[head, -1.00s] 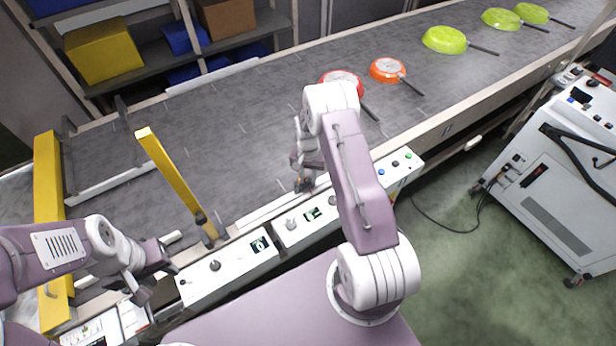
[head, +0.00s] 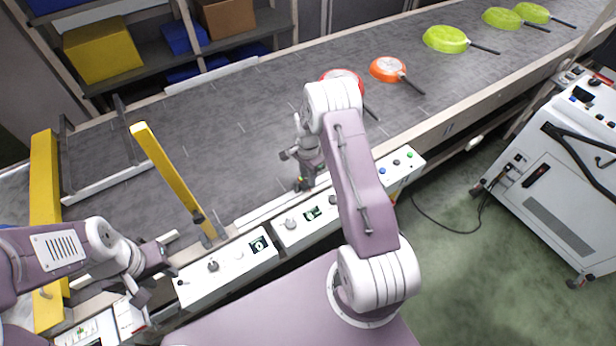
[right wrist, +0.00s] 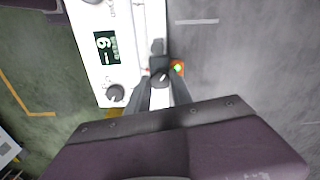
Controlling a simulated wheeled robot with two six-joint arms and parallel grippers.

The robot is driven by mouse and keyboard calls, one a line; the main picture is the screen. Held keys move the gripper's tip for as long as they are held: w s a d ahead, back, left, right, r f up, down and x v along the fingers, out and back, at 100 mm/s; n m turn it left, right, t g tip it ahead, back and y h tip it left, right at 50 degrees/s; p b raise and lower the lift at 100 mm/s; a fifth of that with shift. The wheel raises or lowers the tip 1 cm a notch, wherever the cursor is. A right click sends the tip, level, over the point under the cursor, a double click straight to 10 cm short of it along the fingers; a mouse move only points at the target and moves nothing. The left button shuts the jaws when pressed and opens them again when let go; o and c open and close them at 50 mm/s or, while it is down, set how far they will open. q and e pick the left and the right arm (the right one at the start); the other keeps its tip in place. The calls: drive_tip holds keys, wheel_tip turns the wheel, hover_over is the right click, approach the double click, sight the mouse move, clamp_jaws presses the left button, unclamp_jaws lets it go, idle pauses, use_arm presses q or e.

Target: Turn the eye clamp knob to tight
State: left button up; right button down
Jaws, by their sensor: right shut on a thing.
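The eye clamp knob (right wrist: 161,76) is a small dark knob with a pale pointer mark, seen in the right wrist view beside the white panel strip. My right gripper (right wrist: 160,82) has its two dark fingers closed on either side of it. A green lamp in an orange square (right wrist: 178,68) glows just right of the knob. In the head view my right gripper (head: 302,184) is low at the conveyor's near edge, and it hides the knob there. My left gripper (head: 152,284) hangs at the lower left with its fingers apart, empty, away from the knob.
White control boxes with dials and small displays (head: 228,277) line the conveyor's near side. A yellow post (head: 168,172) stands left of my right gripper. Orange pans (head: 388,69) and green pans (head: 445,39) lie farther along the belt (head: 225,125). A white machine (head: 560,185) stands at right.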

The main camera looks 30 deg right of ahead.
drive_tip(key=m, duration=0.4)
drive_tip(key=shift+m+b, duration=0.3)
drive_tip(key=shift+b, duration=0.05)
drive_tip(key=shift+m, duration=2.5)
drive_tip(key=c, duration=1.1)
unclamp_jaws()
wheel_tip(320, 180, up, 9)
drive_tip(key=shift+r+b, duration=0.1)
drive_tip(key=shift+b, duration=0.75)
drive_tip(key=shift+a, duration=0.1)
